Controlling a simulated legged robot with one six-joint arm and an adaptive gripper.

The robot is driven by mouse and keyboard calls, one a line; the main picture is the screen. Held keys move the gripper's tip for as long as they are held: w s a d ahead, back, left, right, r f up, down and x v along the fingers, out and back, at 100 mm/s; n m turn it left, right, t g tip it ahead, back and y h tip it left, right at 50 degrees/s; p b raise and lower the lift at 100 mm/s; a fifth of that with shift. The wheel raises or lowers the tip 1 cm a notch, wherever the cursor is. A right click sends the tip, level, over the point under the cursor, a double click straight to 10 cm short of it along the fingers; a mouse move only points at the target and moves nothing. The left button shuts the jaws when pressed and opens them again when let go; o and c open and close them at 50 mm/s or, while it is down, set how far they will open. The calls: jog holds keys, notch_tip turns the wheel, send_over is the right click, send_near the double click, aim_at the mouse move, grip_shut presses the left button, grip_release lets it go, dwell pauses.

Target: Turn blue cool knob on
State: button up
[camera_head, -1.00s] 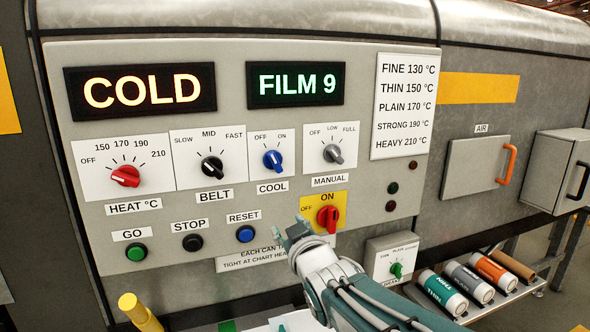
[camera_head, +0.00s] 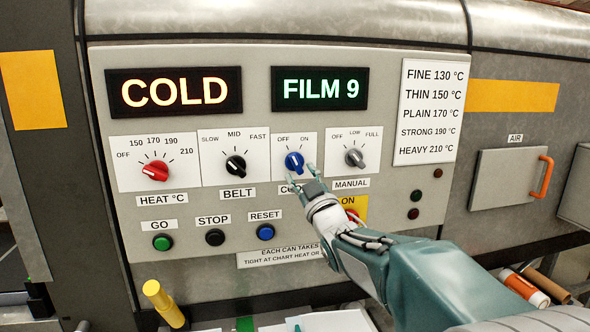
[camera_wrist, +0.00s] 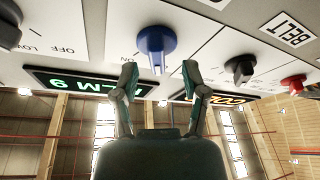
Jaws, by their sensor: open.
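The blue COOL knob (camera_head: 294,162) sits on a white plate between the marks OFF and ON. Its pointer appears to lean up and left, towards OFF. My gripper (camera_head: 302,178) is at the knob's lower edge, its fingers apart and pointing at the panel. They partly cover the COOL label. In the wrist view the blue knob (camera_wrist: 156,42) stands out from the panel, between and just beyond the two fingertips of my gripper (camera_wrist: 159,68). I see gaps on both sides of it, and nothing is held.
The black BELT knob (camera_head: 235,166) is to the left and the grey MANUAL knob (camera_head: 355,157) close to the right. My arm partly hides the red ON/OFF switch (camera_head: 352,215). Below are the green GO (camera_head: 162,242), black STOP (camera_head: 215,237) and blue RESET (camera_head: 265,232) buttons.

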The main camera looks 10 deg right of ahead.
jog(key=shift+w+d+r, duration=0.25)
jog(key=shift+w+d, duration=0.05)
jog(key=shift+w, duration=0.35)
jog(key=shift+w+a+r, duration=0.2)
jog(key=shift+w+a, duration=0.3)
jog(key=shift+a, duration=0.3)
jog(key=c, duration=0.4)
jog(key=shift+d, duration=0.2)
grip_shut()
jog(key=shift+d, duration=0.3)
jog(key=shift+f, duration=0.1)
